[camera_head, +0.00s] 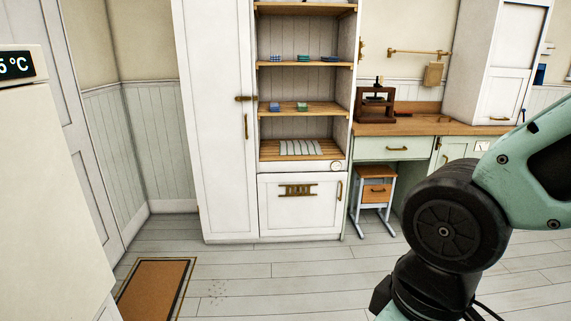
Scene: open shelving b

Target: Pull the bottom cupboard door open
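The bottom cupboard door (300,218) is a white panel below the open shelves, in the middle of the head view. It looks shut and flush with its frame. A small vertical brass handle (340,191) sits near its upper right edge. A brass fitting (298,190) is on the upper middle of the door. My green and black arm fills the right side of the view, nearer to me than the cupboard and apart from it. My gripper is not in view.
A tall white door (220,130) stands left of the shelves (330,108). A stool (375,192) stands right of the cupboard, under a wooden counter (430,127). A brown mat (153,290) lies on the floor at left. The floor (290,265) before the cupboard is clear.

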